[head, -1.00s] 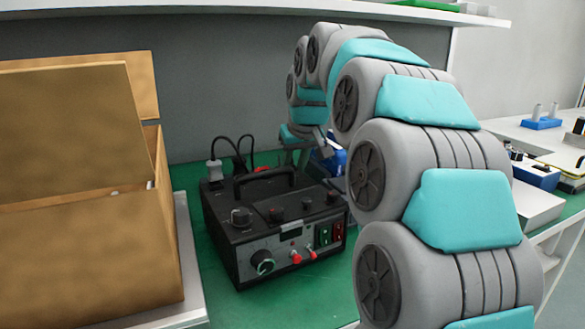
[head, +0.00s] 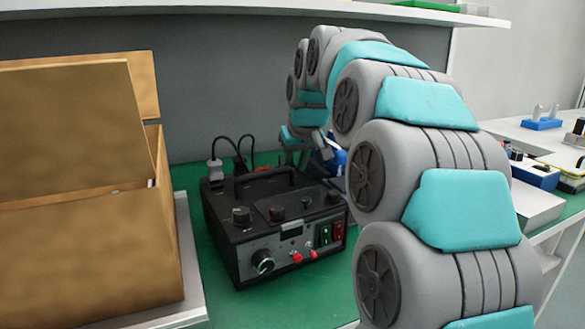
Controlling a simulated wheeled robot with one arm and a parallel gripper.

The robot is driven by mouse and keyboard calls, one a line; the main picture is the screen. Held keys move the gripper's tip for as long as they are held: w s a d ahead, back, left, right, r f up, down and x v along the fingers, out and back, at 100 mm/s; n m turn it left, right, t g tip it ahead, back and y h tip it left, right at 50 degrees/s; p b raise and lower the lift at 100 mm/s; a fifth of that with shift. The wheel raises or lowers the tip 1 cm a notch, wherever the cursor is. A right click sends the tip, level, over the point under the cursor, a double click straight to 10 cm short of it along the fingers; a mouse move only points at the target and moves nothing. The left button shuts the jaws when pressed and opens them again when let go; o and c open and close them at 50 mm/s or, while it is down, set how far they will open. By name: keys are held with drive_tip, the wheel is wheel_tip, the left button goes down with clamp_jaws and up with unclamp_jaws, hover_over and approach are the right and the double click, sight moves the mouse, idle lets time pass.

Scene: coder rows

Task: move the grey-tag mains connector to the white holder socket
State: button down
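A pale grey mains connector (head: 215,170) stands upright at the back left of the black power unit (head: 275,225), with a dark cable arching from its top. I cannot make out a grey tag on it. A second dark plug or cable end (head: 240,163) stands to its right. My gripper (head: 302,158) points down behind the unit's back right corner, to the right of the connectors. It is small and partly hidden, and its fingers cannot be read. A blue object (head: 337,160) shows beside it, partly behind my arm. I cannot pick out the white holder socket.
A large brown cardboard box (head: 90,240) stands on the left with its flap up. The green mat (head: 310,285) is clear in front of the power unit. A shelf (head: 300,8) runs above. A white bench (head: 560,140) with blue holders is at the right.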

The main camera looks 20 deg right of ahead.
drive_tip(key=shift+s+d+r+g+p, duration=0.15)
drive_tip(key=shift+s+g+p, duration=0.25)
drive_tip(key=shift+p, duration=0.4)
drive_tip(key=shift+r, duration=0.5)
drive_tip(key=shift+w+r+p, duration=0.1)
drive_tip(key=shift+r+p, duration=0.5)
drive_tip(key=shift+r, duration=0.6)
drive_tip(key=shift+r, duration=0.1)
drive_tip(key=shift+r+p, duration=1.5)
drive_tip(key=shift+r, duration=1.6)
drive_tip(key=shift+w+r, duration=0.1)
drive_tip(key=shift+w, duration=0.05)
drive_tip(key=shift+r, duration=0.1)
drive_tip(key=shift+f+b, duration=2.4)
drive_tip(key=shift+f, duration=2.5)
drive_tip(key=shift+f, duration=0.6)
